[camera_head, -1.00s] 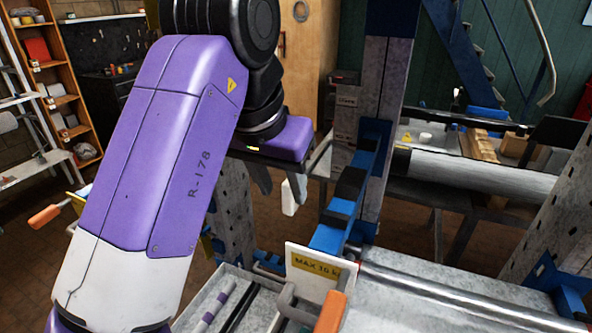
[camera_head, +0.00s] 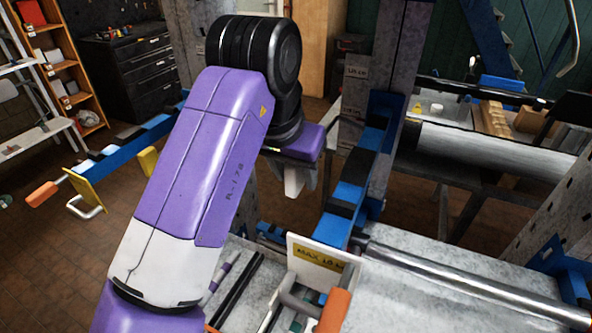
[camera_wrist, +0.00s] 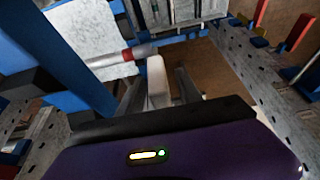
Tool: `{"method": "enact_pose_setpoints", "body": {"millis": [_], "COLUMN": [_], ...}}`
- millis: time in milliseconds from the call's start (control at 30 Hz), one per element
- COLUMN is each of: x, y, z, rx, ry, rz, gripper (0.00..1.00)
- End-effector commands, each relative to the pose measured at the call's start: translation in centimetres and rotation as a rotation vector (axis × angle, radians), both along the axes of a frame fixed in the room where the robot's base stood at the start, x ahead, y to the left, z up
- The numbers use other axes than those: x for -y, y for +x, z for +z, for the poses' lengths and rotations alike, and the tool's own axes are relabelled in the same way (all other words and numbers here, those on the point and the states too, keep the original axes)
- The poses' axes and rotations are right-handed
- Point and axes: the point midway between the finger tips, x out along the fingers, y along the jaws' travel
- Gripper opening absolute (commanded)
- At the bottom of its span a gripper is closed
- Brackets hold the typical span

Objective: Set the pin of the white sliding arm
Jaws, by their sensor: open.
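A blue sliding arm (camera_head: 338,222) with dark bands reaches from an upright post to a white end plate (camera_head: 322,262) with a yellow load label. A grey bent handle with an orange grip (camera_head: 333,310) stands in front of the plate. I cannot make out which part is its pin. My gripper (camera_head: 293,178) is open, pointing down, left of this arm and beyond the plate. A white piece (camera_head: 293,183) shows at its fingers. In the wrist view this piece (camera_wrist: 157,82) lies between the two dark fingers; I cannot tell whether they touch it.
Another blue arm (camera_head: 125,150) with a yellow plate (camera_head: 86,190) and orange grip sticks out at left. A grey tray (camera_head: 240,250) holding rods lies below my arm. A metal bar (camera_head: 470,280) runs right over a grey surface. Perforated posts stand at both sides in the wrist view.

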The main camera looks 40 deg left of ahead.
Motion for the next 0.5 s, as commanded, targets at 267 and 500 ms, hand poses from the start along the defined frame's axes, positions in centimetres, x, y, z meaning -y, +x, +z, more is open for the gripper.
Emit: {"method": "enact_pose_setpoints", "body": {"millis": [267, 500], "x": [-0.05, -0.03], "y": [0.17, 0.18], "z": [-0.41, -0.39], "rx": [0.001, 0.001], "ry": [0.002, 0.001], "rz": [-0.001, -0.001], "gripper": [0.42, 0.06]}}
